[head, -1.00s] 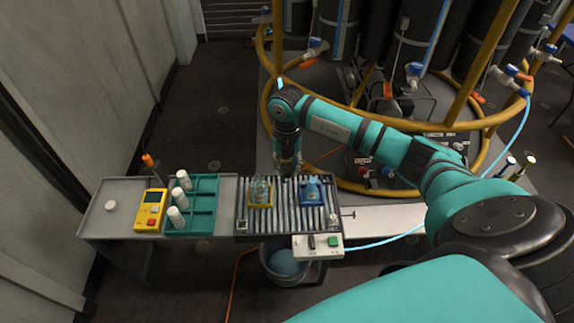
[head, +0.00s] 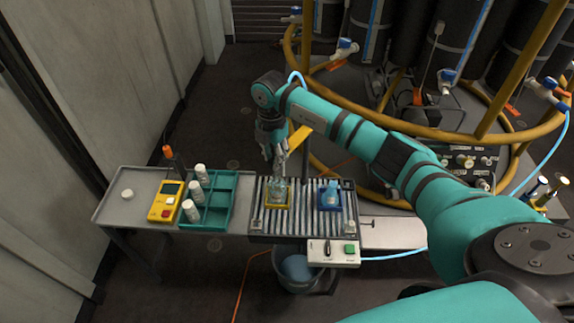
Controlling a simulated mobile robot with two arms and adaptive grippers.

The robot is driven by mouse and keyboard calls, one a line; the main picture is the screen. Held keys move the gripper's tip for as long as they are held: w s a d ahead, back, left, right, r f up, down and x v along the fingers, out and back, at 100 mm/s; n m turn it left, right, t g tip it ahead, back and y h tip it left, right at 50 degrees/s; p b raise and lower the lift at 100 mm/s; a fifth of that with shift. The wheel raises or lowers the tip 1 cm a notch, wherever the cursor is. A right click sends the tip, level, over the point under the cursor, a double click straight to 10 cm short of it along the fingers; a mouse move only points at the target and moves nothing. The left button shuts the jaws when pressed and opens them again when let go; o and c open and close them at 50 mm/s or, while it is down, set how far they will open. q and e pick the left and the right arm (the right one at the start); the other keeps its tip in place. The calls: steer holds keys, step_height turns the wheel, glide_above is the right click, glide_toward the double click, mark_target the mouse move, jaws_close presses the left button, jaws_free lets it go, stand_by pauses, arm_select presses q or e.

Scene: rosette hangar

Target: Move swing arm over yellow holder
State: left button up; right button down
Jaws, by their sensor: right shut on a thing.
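The yellow holder (head: 278,207) sits on the slatted rack with clear glassware in it. A blue holder (head: 331,208) with a blue vessel stands to its right. The swing arm (head: 300,136) shows as a short yellow bar behind the rack, near a dark upright post (head: 306,162). My right gripper (head: 274,155) is above and slightly behind the yellow holder, shut on the swing arm. The gripper and my forearm hide much of the swing arm, and its exact end is unclear. My left gripper is out of view.
The slatted rack (head: 304,222) has a white switch box (head: 333,253) at its front. To the left are a green tray (head: 215,210) with white bottles, and a yellow meter (head: 167,202). A bucket (head: 297,266) stands below. A yellow tubular frame (head: 420,128) is behind.

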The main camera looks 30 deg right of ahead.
steer(key=shift+w+a+m+b, duration=0.2)
steer(key=shift+w+m+b, duration=0.2)
steer(key=shift+w, duration=0.3)
steer(key=shift+w+a+m+b, duration=0.25)
steer(key=shift+w+m, duration=0.3)
steer(key=shift+w, duration=0.1)
steer(key=shift+w+a+m+b, duration=0.2)
steer(key=shift+w+m+b, duration=0.2)
steer(key=shift+w, duration=0.3)
steer(key=c, duration=1.2)
jaws_free()
steer(key=shift+o, duration=0.2)
step_height(320, 180, up, 12)
